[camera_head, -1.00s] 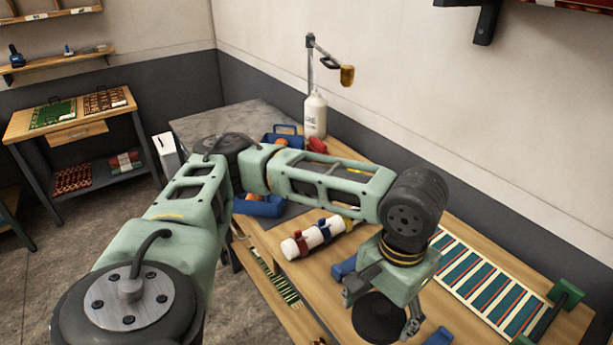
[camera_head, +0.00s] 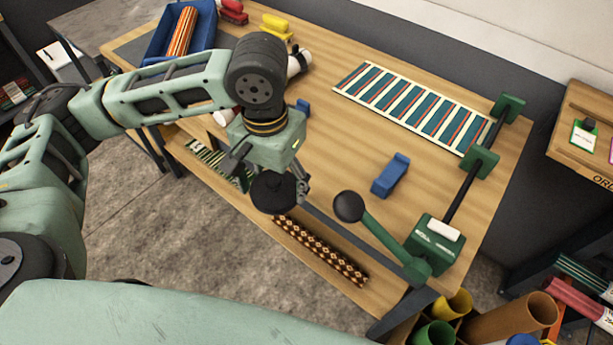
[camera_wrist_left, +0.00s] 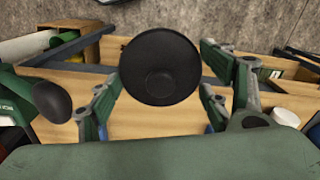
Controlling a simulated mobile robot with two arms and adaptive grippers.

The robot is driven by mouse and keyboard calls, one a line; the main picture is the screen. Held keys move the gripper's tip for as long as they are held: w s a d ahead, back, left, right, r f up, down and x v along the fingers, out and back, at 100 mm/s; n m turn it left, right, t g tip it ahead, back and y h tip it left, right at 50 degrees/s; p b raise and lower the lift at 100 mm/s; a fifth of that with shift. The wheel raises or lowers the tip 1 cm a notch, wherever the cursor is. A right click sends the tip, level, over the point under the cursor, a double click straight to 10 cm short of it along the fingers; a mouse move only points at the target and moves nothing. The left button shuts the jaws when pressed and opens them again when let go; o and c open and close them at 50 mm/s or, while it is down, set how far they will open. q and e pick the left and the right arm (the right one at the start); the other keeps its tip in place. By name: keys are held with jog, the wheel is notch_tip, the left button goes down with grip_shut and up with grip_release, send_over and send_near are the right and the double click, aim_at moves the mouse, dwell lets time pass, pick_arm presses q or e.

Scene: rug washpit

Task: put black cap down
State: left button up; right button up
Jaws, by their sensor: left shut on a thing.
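The black cap (camera_head: 273,194) is a round, dark disc held between the fingers of my left gripper (camera_head: 271,181). In the head view it hangs at the front edge of the wooden bench (camera_head: 330,150), with the lower shelf behind it in the picture. In the left wrist view the cap (camera_wrist_left: 160,62) shows its round face with a smaller raised circle, between the two green fingers (camera_wrist_left: 157,104) of the shut gripper. Its height relative to the bench top is hard to tell. My right gripper is not in view.
A green roller device (camera_head: 435,242) with a black-knobbed lever (camera_head: 349,206) stands at the bench's right front. A blue block (camera_head: 391,175) and a striped mat (camera_head: 410,105) lie on the bench. A blue tray (camera_head: 207,32) stands at the back left. Bare wood shows mid-bench.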

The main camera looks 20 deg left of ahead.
pick_arm(q)
jog(key=w+d+r+m+p, duration=0.2)
jog(key=w+d+m+p, duration=0.5)
jog(key=w+d+m, duration=0.7)
jog(key=m+p, duration=0.3)
jog(key=m, duration=0.1)
send_over(314, 175)
jog(key=f, duration=0.7)
jog(key=shift+s+d, duration=0.1)
jog(key=shift+d, duration=0.1)
jog(key=shift+a+f, duration=0.15)
jog(key=shift+a, duration=0.05)
notch_tip(314, 175, down, 3)
jog(key=shift+f+p, duration=0.15)
jog(key=shift+p, duration=0.4)
jog(key=shift+f+m, duration=0.3)
jog(key=shift+f, duration=0.05)
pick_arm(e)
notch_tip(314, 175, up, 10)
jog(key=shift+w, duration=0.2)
pick_arm(q)
jog(key=shift+f, duration=0.1)
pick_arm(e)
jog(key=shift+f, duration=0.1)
pick_arm(q)
jog(key=o, duration=0.9)
jog(key=shift+o, duration=0.2)
